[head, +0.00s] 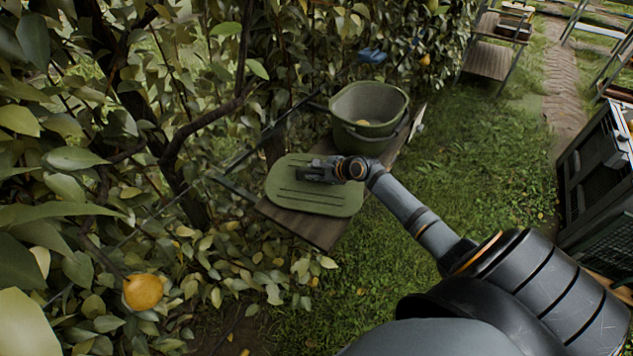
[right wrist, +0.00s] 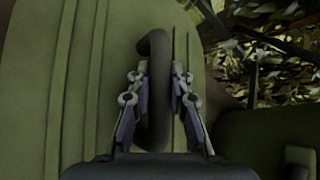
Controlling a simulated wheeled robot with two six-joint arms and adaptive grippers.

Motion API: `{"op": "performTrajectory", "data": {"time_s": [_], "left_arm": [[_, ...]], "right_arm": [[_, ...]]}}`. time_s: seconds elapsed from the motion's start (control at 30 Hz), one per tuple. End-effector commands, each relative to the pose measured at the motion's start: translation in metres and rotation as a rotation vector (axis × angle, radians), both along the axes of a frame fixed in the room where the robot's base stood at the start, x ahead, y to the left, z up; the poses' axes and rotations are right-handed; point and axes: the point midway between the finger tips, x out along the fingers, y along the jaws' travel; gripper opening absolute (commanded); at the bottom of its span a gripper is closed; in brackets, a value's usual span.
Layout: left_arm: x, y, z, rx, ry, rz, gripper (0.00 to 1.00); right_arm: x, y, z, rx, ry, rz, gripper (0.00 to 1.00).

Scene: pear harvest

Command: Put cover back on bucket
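The green bucket cover (head: 298,200) lies flat on a wooden shelf board, in front of the bucket. The green bucket (head: 366,135) stands upright behind it on the same board, uncovered, with something yellow inside. My right gripper (head: 312,171) is over the cover. In the right wrist view, the cover (right wrist: 75,70) fills the left side and its dark curved handle (right wrist: 158,100) stands between the two fingers of my right gripper (right wrist: 160,85). The fingers are close on both sides of the handle; firm contact is hard to tell. My left gripper is not in view.
The wooden board (head: 318,231) is narrow, with leafy branches along its left side. A pear (head: 143,291) hangs at the lower left. A blue object (head: 371,55) is behind the bucket. A dark crate (head: 596,165) stands at the right, with grass (head: 480,150) between.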

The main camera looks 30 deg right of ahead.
Motion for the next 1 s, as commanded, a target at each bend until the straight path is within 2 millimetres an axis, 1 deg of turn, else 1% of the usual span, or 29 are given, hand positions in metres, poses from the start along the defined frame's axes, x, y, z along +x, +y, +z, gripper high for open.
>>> {"op": "performTrajectory", "data": {"time_s": [0.37, 0.47, 0.57, 0.67, 0.7, 0.77, 0.87, 0.9, 0.93, 1.0], "left_arm": [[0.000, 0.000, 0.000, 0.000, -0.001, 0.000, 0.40], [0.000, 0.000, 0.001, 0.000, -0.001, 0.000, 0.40], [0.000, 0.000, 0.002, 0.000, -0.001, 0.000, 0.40], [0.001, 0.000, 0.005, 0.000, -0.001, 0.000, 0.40], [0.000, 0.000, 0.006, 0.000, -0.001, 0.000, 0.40], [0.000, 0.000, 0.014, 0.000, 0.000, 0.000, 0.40], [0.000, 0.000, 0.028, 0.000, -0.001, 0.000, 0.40], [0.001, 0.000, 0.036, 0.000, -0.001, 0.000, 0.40], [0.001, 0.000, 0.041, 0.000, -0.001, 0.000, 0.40], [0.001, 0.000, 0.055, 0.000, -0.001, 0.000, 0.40]], "right_arm": [[0.000, 0.000, 0.000, 0.000, 0.000, 0.000, 0.00], [0.000, 0.000, 0.003, 0.000, 0.000, 0.000, 0.00], [0.000, 0.000, 0.011, -0.001, -0.001, 0.000, 0.00], [0.000, -0.001, 0.028, -0.003, -0.002, 0.002, 0.00], [0.000, 0.000, 0.036, -0.003, -0.003, 0.002, 0.00], [-0.013, 0.001, 0.049, -0.008, 0.001, 0.005, 0.00], [-0.037, 0.008, 0.079, -0.013, 0.005, 0.010, 0.00], [-0.047, 0.009, 0.093, -0.015, 0.005, 0.009, 0.00], [-0.054, 0.012, 0.101, -0.015, 0.006, 0.013, 0.00], [-0.074, 0.016, 0.108, -0.012, 0.011, 0.010, 0.00]]}}
